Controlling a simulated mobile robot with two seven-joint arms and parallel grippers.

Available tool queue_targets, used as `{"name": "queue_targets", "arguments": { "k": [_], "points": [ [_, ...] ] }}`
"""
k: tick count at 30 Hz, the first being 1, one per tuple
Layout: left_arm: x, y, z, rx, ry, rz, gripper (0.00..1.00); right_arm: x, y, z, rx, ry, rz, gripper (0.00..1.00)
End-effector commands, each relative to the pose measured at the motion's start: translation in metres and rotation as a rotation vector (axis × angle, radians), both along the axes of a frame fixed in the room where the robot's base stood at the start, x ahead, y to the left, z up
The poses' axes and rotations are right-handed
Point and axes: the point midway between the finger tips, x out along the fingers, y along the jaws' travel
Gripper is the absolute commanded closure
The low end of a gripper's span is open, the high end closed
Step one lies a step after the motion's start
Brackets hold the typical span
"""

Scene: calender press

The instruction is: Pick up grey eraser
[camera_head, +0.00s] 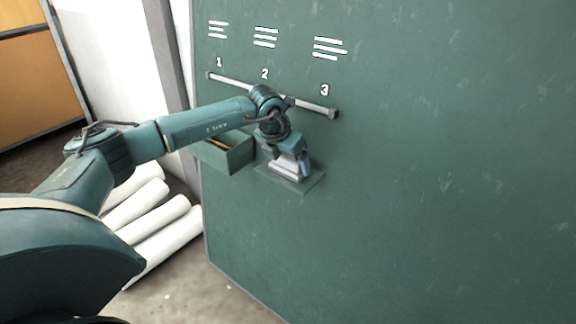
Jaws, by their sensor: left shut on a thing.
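The grey eraser (286,172) is a light grey block at a small green ledge (308,186) on the front of the green board. My left gripper (290,156) reaches in from the left and points down over the eraser, shut on it. The gripper's own body and wrist hide the eraser's upper part. I cannot tell whether the eraser still touches the ledge. My right gripper is not in the view.
The green board (430,170) fills the right side. A grey rail (318,108) runs across it below the numbers 1, 2 and 3. A green open box (238,158) is left of the ledge. Several white rolls (150,222) lie on the floor at left.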

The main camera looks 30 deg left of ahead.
Motion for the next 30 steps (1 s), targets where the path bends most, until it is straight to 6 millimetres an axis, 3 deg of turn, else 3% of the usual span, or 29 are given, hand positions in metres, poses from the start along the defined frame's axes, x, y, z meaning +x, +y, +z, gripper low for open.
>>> {"name": "queue_targets", "arguments": {
  "k": [8, 21, 30],
  "points": [
    [0.001, 0.0, 0.006, 0.0, -0.003, 0.0, 0.37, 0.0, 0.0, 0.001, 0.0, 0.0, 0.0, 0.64],
    [0.001, 0.0, 0.085, -0.001, -0.004, -0.001, 0.37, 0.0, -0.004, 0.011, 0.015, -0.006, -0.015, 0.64],
    [0.0, 0.0, 0.101, 0.0, -0.001, 0.0, 0.37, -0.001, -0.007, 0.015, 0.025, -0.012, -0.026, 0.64]
  ]
}}
